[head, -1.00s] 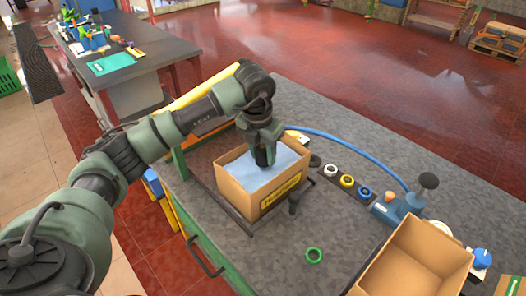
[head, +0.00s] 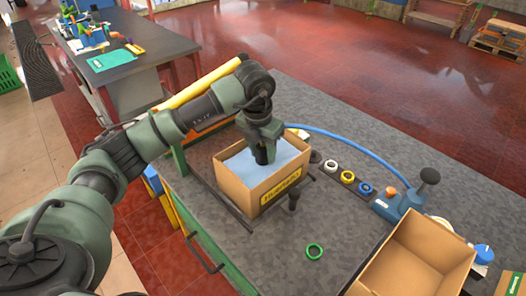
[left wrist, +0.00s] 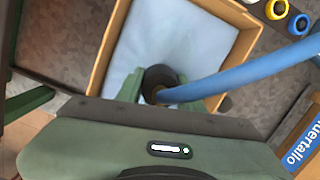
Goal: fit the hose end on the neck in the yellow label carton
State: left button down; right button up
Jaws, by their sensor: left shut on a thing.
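The yellow label carton (head: 238,190) stands open on the grey bench, with a pale blue surface inside. It also shows in the left wrist view (left wrist: 108,55). My left gripper (head: 263,156) reaches down over the carton's inside. In the left wrist view my left gripper (left wrist: 158,88) is shut on the dark hose end (left wrist: 158,78), and the blue hose (left wrist: 240,79) runs off to the right. In the head view the hose (head: 345,140) curves along the bench. I cannot make out the neck; the gripper and hose end may cover it. My right gripper is out of view.
A row of rings, white, yellow (head: 347,177) and blue, lies right of the carton. A second open carton (head: 425,250) and a blue device (head: 400,203) stand at right.

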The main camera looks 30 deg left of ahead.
pick_arm(q)
jog(key=shift+f+b, duration=0.45)
jog(key=shift+f, duration=0.15)
dwell(0.5)
jog(key=shift+c, duration=2.1)
grip_release()
jog(key=shift+r, duration=0.25)
jog(key=shift+r+p, duration=0.8)
jog(key=shift+r, duration=0.35)
jog(key=shift+r, duration=0.1)
jog(key=shift+r, duration=0.1)
